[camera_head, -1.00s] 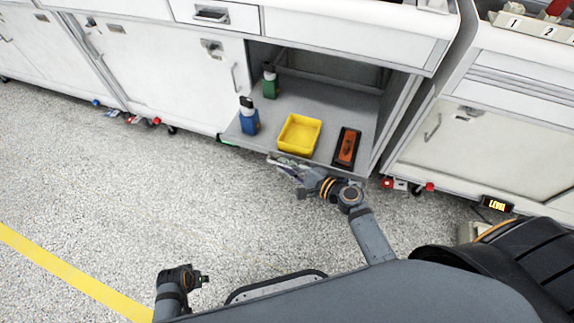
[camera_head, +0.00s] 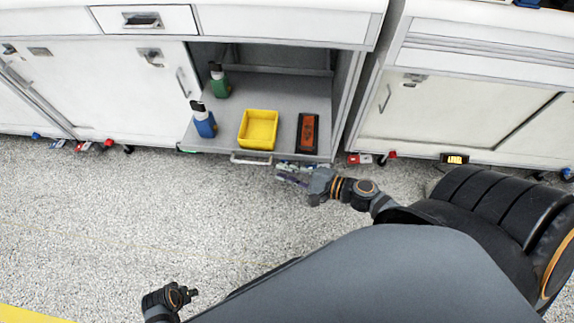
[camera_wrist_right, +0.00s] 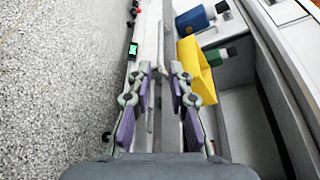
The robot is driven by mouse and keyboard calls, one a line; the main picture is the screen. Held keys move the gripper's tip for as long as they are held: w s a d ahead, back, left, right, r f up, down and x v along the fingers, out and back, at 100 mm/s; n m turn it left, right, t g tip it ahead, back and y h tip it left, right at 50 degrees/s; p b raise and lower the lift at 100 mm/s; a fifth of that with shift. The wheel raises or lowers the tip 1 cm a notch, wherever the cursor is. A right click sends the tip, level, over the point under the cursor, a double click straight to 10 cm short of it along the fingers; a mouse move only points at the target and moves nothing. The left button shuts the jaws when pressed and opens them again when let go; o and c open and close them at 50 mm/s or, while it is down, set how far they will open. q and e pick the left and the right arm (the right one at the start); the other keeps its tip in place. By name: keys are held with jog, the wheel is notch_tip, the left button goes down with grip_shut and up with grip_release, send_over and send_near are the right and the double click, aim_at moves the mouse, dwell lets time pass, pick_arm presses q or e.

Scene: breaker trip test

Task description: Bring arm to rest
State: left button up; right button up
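My right gripper (camera_head: 286,174) is in front of the pulled-out grey shelf (camera_head: 232,128), close to the right part of its front edge. In the right wrist view the right gripper (camera_wrist_right: 161,72) has its two purple-padded fingers apart. The shelf's front edge and handle lie beyond and between the fingers there; I cannot tell whether they touch. The shelf handle (camera_head: 250,160) shows left of the gripper in the head view. My left gripper (camera_head: 190,294) is low at the left, above the floor and away from the cabinets; its fingers are too small to read.
On the shelf are a yellow bin (camera_head: 258,130), an orange-and-black device (camera_head: 307,132), a blue bottle (camera_head: 203,120) and a green bottle (camera_head: 219,80). White cabinets (camera_head: 108,85) line the back. A small lit display (camera_head: 454,159) sits low at right. Speckled floor is clear in front.

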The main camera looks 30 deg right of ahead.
jog(key=shift+s+d, duration=0.1)
jog(key=shift+s, duration=0.05)
dwell(0.4)
jog(key=s+f+n+g+h, duration=0.25)
jog(key=f+n, duration=0.35)
jog(key=f, duration=0.3)
jog(key=s+f+n+g+h, duration=0.1)
jog(key=s+f+n+g, duration=0.3)
jog(key=f+n, duration=0.3)
jog(key=s+d+f+n+g+h, duration=0.45)
jog(key=s+d+f+h, duration=0.2)
jog(key=f, duration=0.35)
pick_arm(q)
jog(key=s+a+r+p, duration=0.1)
jog(key=s+r+p, duration=0.2)
jog(key=s+p, duration=0.5)
jog(key=s+a+r+p, duration=0.1)
jog(key=s+r+p, duration=0.2)
jog(key=s+p, duration=0.5)
jog(key=p, duration=0.7)
jog(key=shift+s+a, duration=0.3)
jog(key=shift+a, duration=0.05)
pick_arm(e)
jog(key=s+d+r, duration=0.1)
jog(key=s+r, duration=0.2)
jog(key=s, duration=0.5)
jog(key=s+d+r, duration=0.2)
jog(key=s+r, duration=0.1)
jog(key=s, duration=0.4)
jog(key=shift+s, duration=0.4)
